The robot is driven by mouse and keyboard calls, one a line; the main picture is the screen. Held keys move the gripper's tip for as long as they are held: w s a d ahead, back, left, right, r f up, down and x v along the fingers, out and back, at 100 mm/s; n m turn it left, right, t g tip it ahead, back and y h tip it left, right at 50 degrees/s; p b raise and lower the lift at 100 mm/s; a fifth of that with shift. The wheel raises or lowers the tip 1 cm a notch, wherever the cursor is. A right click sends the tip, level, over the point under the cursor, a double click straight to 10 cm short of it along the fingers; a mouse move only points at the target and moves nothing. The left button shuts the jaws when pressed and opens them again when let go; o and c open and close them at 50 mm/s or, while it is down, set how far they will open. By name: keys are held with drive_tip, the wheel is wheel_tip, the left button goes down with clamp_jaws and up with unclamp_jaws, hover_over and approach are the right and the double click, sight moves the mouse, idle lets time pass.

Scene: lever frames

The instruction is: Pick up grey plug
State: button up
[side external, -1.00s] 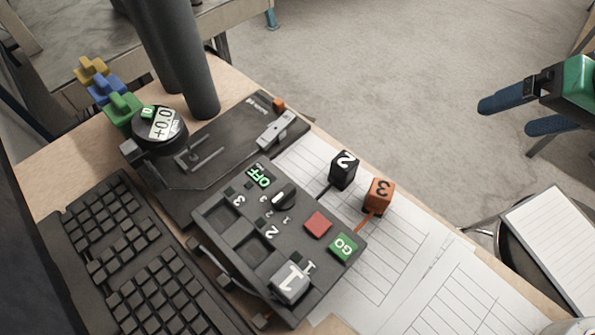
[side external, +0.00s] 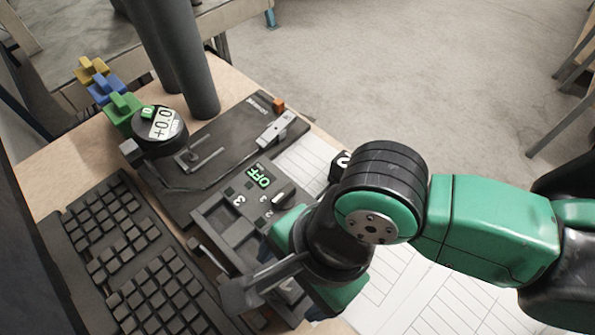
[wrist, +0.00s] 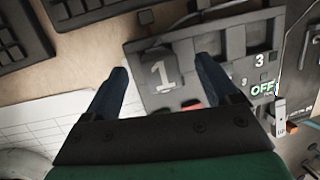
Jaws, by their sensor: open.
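The grey plug (wrist: 163,72), marked 1, sits in a slot of the black control panel (wrist: 225,65) in the wrist view. My gripper (wrist: 161,63) is open, with one blue-grey finger to the left of the plug and the other to its right. From this view I cannot tell how far the fingertips are above the panel.
A keyboard (side external: 130,255) lies left of the panel. Paper sheets lie right.

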sight(291, 279)
drive_tip(key=shift+a+f, duration=0.1)
drive_tip(key=shift+f, duration=0.4)
drive_tip(key=shift+c, duration=0.2)
clamp_jaws()
drive_tip(key=shift+r, duration=0.1)
wheel_tip(291, 279, up, 22)
idle(0.6)
